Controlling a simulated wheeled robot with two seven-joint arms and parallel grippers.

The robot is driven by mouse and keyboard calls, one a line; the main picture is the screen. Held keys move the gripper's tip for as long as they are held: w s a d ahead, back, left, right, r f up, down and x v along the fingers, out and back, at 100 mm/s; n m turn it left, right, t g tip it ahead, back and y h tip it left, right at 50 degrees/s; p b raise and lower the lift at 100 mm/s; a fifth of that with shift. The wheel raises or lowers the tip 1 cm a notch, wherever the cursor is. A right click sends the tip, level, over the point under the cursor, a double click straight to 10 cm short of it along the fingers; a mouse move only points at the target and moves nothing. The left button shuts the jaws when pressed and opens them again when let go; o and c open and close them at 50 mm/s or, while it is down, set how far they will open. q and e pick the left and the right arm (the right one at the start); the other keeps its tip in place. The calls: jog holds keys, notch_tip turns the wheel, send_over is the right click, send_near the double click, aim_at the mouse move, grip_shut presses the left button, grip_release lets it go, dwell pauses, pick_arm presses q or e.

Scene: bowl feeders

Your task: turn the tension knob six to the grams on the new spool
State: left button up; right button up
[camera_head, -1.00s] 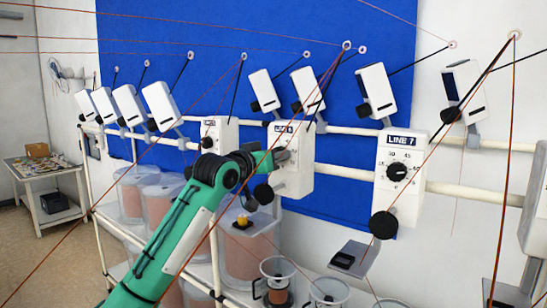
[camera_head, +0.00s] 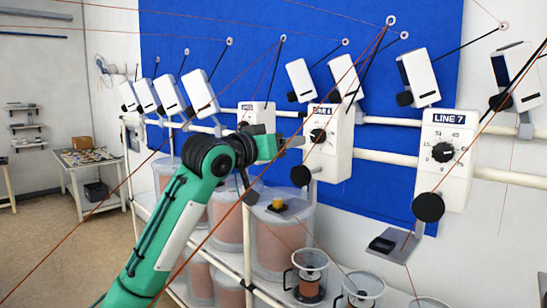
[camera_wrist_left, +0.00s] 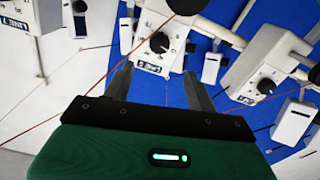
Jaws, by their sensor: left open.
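Tension knob six, a black dial (camera_head: 318,135), is on the front of the white LINE 6 box (camera_head: 331,160). It shows beyond my fingertips in the left wrist view (camera_wrist_left: 159,42), where the box appears upside down. Its pointer setting is too small to read. My left gripper (camera_head: 292,144) is just left of the box in the head view; in the wrist view its two fingers (camera_wrist_left: 160,78) are apart with nothing between them. I cannot tell which spool is the new one; any grams marking is not readable. My right gripper is not in view.
The LINE 7 box (camera_head: 446,170) with its dial (camera_head: 443,152) is to the right. Clear bins (camera_head: 280,235) and a small jar with a reddish spool (camera_head: 309,285) stand below. Thin threads cross in front of the boxes. A table (camera_head: 90,160) is far left.

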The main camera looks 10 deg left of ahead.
pick_arm(q)
jog(key=shift+b+v, duration=0.35)
jog(key=shift+v, duration=1.25)
